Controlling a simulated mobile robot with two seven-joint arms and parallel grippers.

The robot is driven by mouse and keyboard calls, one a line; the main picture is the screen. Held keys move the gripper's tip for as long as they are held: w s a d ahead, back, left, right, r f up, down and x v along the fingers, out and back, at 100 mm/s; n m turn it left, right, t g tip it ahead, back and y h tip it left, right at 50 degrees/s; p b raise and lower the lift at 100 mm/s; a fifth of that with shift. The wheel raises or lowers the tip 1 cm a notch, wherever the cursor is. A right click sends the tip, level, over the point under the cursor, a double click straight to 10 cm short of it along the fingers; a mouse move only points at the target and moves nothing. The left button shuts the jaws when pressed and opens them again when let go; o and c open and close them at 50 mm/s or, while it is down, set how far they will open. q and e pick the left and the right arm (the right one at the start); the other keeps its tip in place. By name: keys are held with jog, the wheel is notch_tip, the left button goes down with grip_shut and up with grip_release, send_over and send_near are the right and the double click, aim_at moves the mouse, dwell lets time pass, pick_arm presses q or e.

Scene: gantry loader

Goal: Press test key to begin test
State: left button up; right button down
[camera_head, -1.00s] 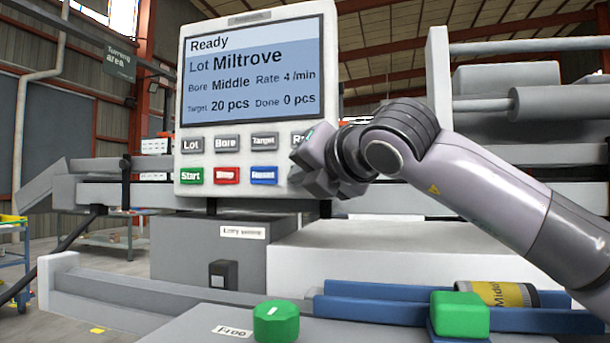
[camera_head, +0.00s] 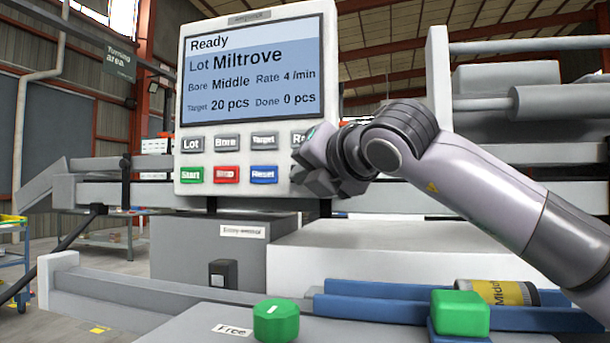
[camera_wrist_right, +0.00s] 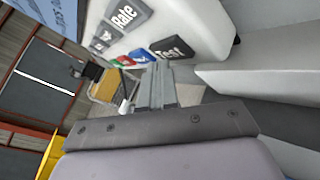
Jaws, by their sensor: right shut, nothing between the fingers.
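The control panel (camera_head: 250,22) stands upright in the head view. Its screen (camera_head: 252,72) reads Ready, Lot Miltrove, Bore Middle, Rate 4 /min, Target 20 pcs, Done 0 pcs. The dark Test key (camera_wrist_right: 172,50) shows in the right wrist view, at the end of the lower key row; in the head view my right gripper hides it. My right gripper (camera_head: 308,172) is shut and empty in front of the panel's lower right. Its fingers (camera_wrist_right: 157,85) point towards the panel near the Test key; I cannot tell whether they touch. My left gripper is not in view.
The Start (camera_head: 192,175), Stop (camera_head: 227,174) and Reset (camera_head: 264,174) keys lie left of the gripper. The Rate key (camera_wrist_right: 125,15) sits above. A green knob (camera_head: 276,321), a green block (camera_head: 459,313) and a yellow-labelled cylinder (camera_head: 497,292) are in front, below the arm.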

dwell(0.4)
jog(key=shift+w+d, duration=0.1)
jog(key=shift+w, duration=0.3)
dwell(0.6)
jog(key=shift+s+a+b, duration=0.2)
jog(key=shift+s+b, duration=0.55)
jog(key=shift+b, duration=0.1)
